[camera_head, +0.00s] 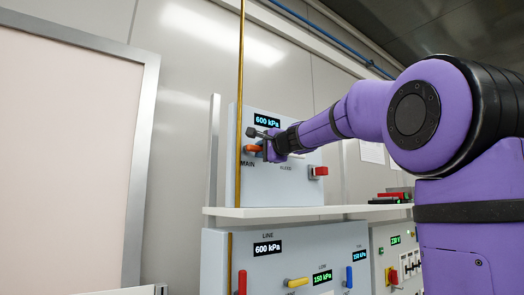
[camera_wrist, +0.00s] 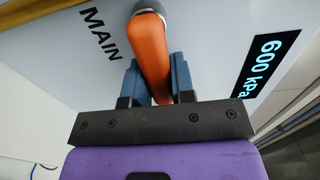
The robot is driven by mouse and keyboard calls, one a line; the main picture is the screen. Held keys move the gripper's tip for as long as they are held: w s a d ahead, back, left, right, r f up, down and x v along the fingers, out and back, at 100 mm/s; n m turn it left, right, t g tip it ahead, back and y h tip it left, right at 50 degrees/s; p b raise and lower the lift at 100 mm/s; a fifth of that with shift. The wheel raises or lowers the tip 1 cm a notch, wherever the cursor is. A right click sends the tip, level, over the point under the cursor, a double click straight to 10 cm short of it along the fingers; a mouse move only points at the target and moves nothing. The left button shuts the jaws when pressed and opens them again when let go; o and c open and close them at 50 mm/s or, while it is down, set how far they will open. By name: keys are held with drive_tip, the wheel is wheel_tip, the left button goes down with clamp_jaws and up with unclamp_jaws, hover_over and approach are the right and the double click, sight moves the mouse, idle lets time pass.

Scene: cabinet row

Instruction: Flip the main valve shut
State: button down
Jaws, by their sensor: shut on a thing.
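The main valve's orange lever (camera_head: 249,149) is on the upper grey panel (camera_head: 290,130), just above the MAIN label. It looks roughly horizontal in the head view. In the wrist view the lever (camera_wrist: 150,45) runs from a round grey pivot at the top down between my two blue-grey fingers. My gripper (camera_head: 266,148) is at the panel front and hides part of the lever. In the wrist view my gripper (camera_wrist: 158,84) is shut on the lever, a finger on each side. The lever's outer end is hidden behind my gripper's dark bar.
The 600 kPa display (camera_head: 267,121) is above the lever. A gold pipe (camera_head: 240,80) runs vertically close to its left. A red handle (camera_head: 319,171) is to the right. A white shelf (camera_head: 290,212) is below, above a lower panel with red, yellow and blue levers.

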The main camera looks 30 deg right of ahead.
drive_tip(key=c, duration=1)
unclamp_jaws()
drive_tip(key=shift+o, duration=0.2)
drive_tip(key=s, duration=1.1)
drive_tip(key=shift+d, duration=0.2)
drive_tip(key=shift+w, duration=0.1)
drive_tip(key=s+a+f+n+g+y, duration=0.1)
drive_tip(key=s+a+f+n+g, duration=0.15)
drive_tip(key=a+f, duration=0.3)
drive_tip(key=s+a+f+n+g+y, duration=0.2)
drive_tip(key=a+f+n, duration=0.2)
drive_tip(key=f, duration=0.2)
drive_tip(key=s+a+f+n+g+h, duration=0.1)
drive_tip(key=s+a+f+n+g, duration=0.1)
drive_tip(key=s+f, duration=0.4)
drive_tip(key=s+a+f+n+g+h, duration=0.1)
drive_tip(key=s+f+n, duration=0.4)
drive_tip(key=f, duration=0.7)
drive_tip(key=s+a+f+n+g+h, duration=0.1)
drive_tip(key=s+a+f+n+g, duration=0.3)
drive_tip(key=s+f, duration=0.5)
drive_tip(key=shift+f+g+h, duration=0.3)
drive_tip(key=shift+f+g, duration=0.1)
drive_tip(key=shift+g, duration=0.25)
